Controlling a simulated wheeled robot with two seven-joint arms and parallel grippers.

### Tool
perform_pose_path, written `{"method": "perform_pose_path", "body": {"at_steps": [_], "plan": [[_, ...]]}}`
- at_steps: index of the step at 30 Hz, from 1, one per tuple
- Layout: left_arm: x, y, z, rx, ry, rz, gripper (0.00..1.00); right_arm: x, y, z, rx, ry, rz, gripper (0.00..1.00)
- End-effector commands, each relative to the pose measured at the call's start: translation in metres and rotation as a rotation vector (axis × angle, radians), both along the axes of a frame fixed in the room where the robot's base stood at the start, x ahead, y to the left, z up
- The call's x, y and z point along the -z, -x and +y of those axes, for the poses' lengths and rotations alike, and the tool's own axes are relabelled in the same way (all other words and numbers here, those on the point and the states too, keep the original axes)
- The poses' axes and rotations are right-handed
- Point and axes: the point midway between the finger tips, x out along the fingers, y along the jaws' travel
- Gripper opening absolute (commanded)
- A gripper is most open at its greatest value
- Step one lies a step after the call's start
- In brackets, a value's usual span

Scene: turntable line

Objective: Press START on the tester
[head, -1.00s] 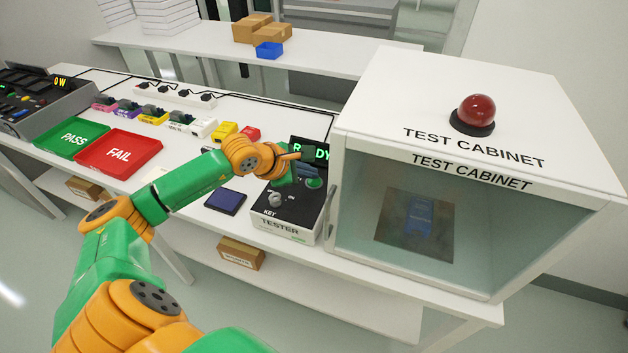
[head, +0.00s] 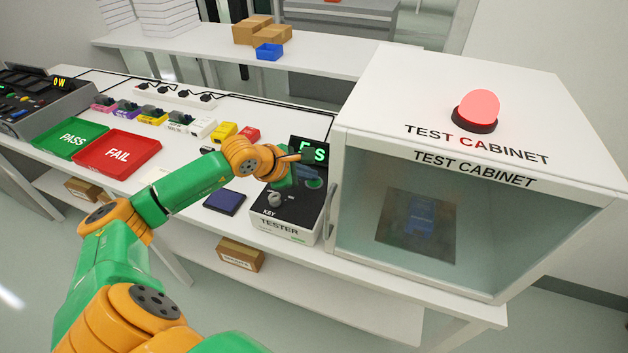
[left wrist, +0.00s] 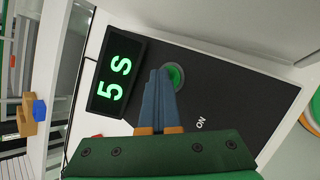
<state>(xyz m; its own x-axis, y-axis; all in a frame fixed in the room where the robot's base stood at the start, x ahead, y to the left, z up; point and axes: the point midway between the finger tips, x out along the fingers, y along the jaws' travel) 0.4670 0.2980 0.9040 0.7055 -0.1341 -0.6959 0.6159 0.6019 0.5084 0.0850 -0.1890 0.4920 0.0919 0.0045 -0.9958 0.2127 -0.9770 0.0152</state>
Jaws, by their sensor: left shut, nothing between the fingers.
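The tester (head: 285,222) is a box with a dark top, a key switch (head: 275,199) and a display (head: 311,151). In the left wrist view the display (left wrist: 116,79) reads "5 S" in green. The green START button (left wrist: 174,76) sits in a grey ring beside the display. My left gripper (left wrist: 163,72) is shut and empty, its blue fingertips at the button's edge and covering part of it. Whether the tips touch the button cannot be told. In the head view the button (head: 314,183) is partly hidden by my gripper (head: 308,178). My right gripper is not in view.
The test cabinet (head: 455,100) stands right of the tester, with a lit red lamp (head: 479,103) on top and a blue item (head: 422,217) behind its glass. Left are a dark blue pad (head: 225,202), a red FAIL tray (head: 118,152) and a green PASS tray (head: 73,139).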

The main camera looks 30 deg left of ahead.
Motion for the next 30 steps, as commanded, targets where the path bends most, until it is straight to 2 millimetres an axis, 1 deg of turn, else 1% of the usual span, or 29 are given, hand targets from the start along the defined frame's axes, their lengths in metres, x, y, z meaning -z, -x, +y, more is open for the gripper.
{"method": "perform_pose_path", "body": {"at_steps": [7,15,25,30], "plan": [[-0.001,0.000,0.000,0.000,0.000,0.001,0.00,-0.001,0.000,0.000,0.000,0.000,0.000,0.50],[-0.016,0.000,0.000,0.001,0.000,0.001,0.00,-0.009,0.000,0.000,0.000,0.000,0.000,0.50],[-0.017,0.000,0.000,0.001,0.000,0.001,0.00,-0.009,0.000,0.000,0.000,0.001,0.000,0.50],[-0.032,0.000,0.000,0.000,0.000,0.000,0.00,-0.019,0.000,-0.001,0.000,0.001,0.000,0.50]]}}
